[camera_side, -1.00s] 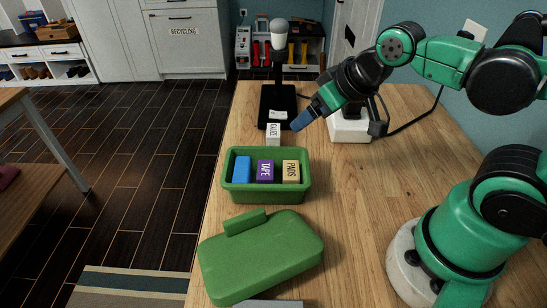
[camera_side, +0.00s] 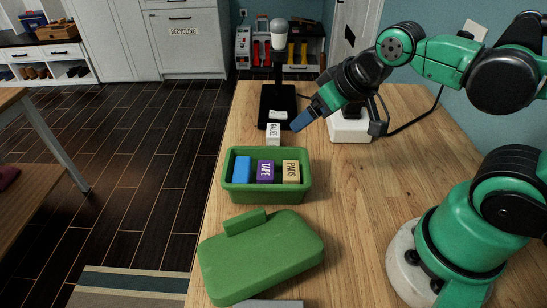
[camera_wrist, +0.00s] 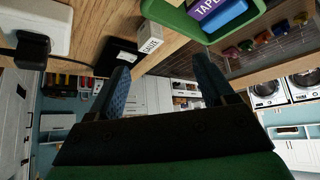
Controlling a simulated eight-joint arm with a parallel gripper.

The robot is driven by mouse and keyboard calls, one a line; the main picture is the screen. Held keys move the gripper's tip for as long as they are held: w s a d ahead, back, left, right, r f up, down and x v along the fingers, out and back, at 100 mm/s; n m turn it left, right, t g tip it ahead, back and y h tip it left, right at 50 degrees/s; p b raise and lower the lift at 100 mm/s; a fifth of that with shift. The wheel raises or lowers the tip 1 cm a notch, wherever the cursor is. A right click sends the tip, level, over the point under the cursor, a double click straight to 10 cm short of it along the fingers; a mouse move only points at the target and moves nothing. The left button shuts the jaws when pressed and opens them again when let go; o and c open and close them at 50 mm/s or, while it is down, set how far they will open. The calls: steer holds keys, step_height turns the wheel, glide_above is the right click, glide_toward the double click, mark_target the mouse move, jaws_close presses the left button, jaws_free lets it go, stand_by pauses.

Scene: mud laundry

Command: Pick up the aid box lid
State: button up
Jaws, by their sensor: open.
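The green aid box lid (camera_side: 262,257) lies on the wooden table in front of the box, with a raised green grip bar (camera_side: 245,222) along its far edge. The open green aid box (camera_side: 268,196) stands just behind it and holds a blue block (camera_side: 242,169), a purple TAPE block (camera_side: 265,171) and a tan PADS block (camera_side: 291,171). My gripper (camera_side: 300,122) is above the table behind the box, well away from the lid. In the wrist view my gripper (camera_wrist: 162,85) shows two blue fingers spread apart with nothing between them. The lid is not in the wrist view.
A small white labelled block (camera_side: 273,134) stands behind the box, by a black stand (camera_side: 277,105). A white-based device (camera_side: 349,128) with a cable stands at back right. A grey object (camera_side: 268,304) sits at the front edge.

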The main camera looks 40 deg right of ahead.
steer(key=c, duration=0.6)
steer(key=n+g+y, duration=0.6)
steer(key=n+g, duration=0.3)
steer(key=n, duration=0.4)
glide_toward(239, 218)
steer(key=shift+x, duration=4.8)
